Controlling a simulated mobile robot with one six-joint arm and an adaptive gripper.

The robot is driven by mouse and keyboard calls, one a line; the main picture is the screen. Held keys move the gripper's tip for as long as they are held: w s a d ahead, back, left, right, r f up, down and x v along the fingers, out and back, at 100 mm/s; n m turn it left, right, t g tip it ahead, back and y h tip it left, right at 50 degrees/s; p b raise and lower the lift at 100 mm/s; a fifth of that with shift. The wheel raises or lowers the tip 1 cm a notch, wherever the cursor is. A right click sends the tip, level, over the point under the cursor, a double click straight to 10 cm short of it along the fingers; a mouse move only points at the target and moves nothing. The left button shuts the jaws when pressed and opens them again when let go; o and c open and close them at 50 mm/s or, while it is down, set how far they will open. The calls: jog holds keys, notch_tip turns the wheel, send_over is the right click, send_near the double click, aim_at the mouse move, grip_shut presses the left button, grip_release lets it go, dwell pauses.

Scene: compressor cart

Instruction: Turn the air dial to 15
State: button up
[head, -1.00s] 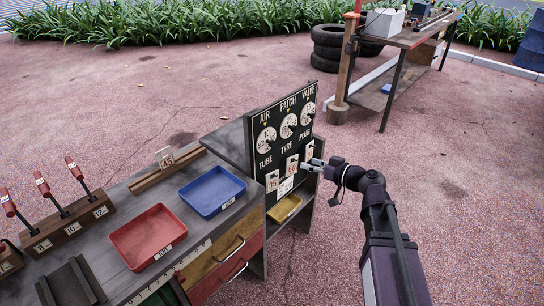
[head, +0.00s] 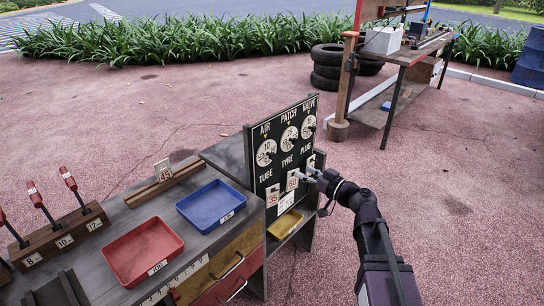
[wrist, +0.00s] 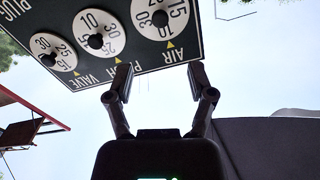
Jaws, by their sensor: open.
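The air dial (head: 266,152) is a white numbered disc with a dark knob, at the upper left of the black board (head: 261,184). Its 10 appears near the top, by the yellow mark. In the wrist view, where the board is upside down, the air dial (wrist: 178,30) is at top centre, partly cut off. My gripper (head: 312,172) is in front of the board's right side, below and right of the air dial. In the wrist view my gripper (wrist: 160,76) is open and empty, its fingers apart below the board's edge. I see no contact with the dial.
The patch dial (head: 289,139) and valve dial (head: 308,127) sit right of the air dial. Number tags hang below them. A blue tray (head: 237,218) and red tray (head: 135,266) lie on the bench left of the board. Open paving lies right.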

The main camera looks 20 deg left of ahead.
aim_at(274, 156)
jog(key=x, duration=1.3)
jog(key=shift+a, duration=0.1)
